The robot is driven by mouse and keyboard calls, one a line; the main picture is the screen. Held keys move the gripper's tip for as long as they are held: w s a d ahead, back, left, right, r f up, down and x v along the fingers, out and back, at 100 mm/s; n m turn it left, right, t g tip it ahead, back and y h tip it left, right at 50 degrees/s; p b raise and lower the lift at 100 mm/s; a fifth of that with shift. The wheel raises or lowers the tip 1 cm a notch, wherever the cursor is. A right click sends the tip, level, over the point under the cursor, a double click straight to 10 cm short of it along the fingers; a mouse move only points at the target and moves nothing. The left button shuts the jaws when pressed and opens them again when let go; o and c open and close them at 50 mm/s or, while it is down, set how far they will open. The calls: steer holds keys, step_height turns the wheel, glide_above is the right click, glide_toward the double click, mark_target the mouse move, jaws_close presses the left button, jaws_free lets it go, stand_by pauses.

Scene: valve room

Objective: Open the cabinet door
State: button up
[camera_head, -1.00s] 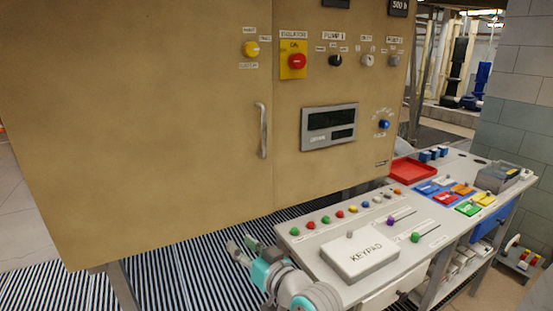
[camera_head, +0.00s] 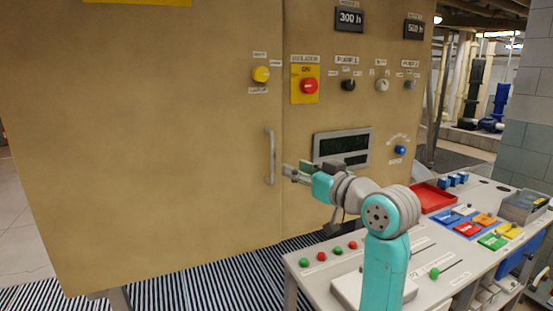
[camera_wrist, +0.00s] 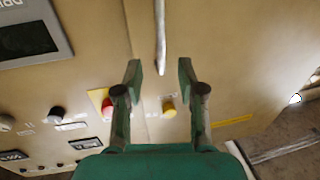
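The tan cabinet door (camera_head: 150,150) is shut, its right edge meeting a panel with controls. Its upright silver handle (camera_head: 270,157) is near that edge. My gripper (camera_head: 290,172) is just right of the handle's lower part in the head view, its fingers pointing left. In the wrist view my gripper (camera_wrist: 160,75) is open, with two green fingers apart and nothing between them. The handle (camera_wrist: 160,35) shows there beyond the fingertips, roughly in line with the gap. No contact between gripper and handle can be made out.
A grey console (camera_head: 455,255) with several buttons and a red tray (camera_head: 432,197) stands below and right of my arm. Striped floor lies under the cabinet.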

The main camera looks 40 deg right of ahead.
mark_target(274, 159)
steer(key=w, duration=1)
steer(key=shift+d, duration=0.4)
jaws_close()
